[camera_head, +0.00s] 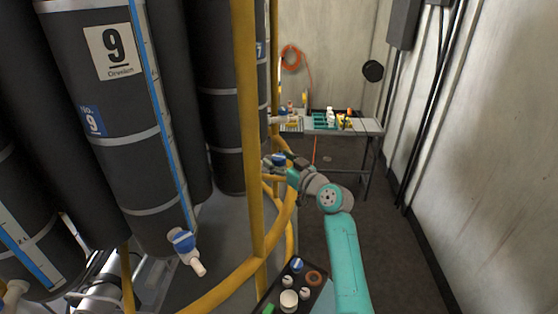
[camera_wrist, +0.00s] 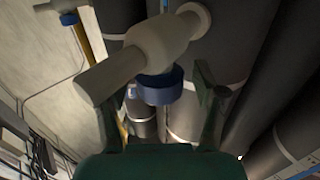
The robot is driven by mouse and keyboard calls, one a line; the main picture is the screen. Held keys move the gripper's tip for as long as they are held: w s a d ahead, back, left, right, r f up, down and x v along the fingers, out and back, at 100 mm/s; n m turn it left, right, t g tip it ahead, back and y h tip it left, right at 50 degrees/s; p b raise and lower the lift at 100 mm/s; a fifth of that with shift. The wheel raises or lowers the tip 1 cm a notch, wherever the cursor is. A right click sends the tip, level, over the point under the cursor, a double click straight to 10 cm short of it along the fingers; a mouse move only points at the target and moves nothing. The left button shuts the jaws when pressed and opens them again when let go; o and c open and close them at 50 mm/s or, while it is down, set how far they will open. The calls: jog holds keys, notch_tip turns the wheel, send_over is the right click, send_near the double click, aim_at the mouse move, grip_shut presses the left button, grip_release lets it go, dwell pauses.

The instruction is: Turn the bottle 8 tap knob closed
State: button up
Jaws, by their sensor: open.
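A pale tap (camera_wrist: 150,45) with a round blue knob (camera_wrist: 160,86) fills the upper middle of the wrist view. My gripper (camera_wrist: 157,98) is open, with one finger on each side of the blue knob; whether either finger touches it I cannot tell. In the head view this blue knob (camera_head: 279,159) shows small at the end of my gripper (camera_head: 287,168), beside the yellow post. No number 8 is readable on the bottle behind it.
Bottle 9 (camera_head: 115,120) stands at the left with its own blue-knobbed tap (camera_head: 183,240). A yellow post (camera_head: 248,130) and curved rail (camera_head: 225,288) run beside my arm. My tray (camera_head: 318,283) holds small items. A work table (camera_head: 368,127) stands behind; floor at right is clear.

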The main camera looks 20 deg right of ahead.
jog(key=c, duration=1.2)
jog(key=shift+o, duration=0.2)
jog(key=shift+m+h, duration=0.4)
jog(key=shift+h, duration=0.2)
jog(key=shift+a+m+t+h, duration=0.15)
jog(key=shift+m+t+h, duration=0.45)
jog(key=shift+h, duration=0.4)
jog(key=shift+m+h, duration=1.4)
jog(key=shift+h, duration=0.8)
jog(key=shift+m+h, duration=0.6)
jog(key=shift+h, duration=0.2)
jog(key=o, duration=1.2)
jog(key=shift+c, duration=0.2)
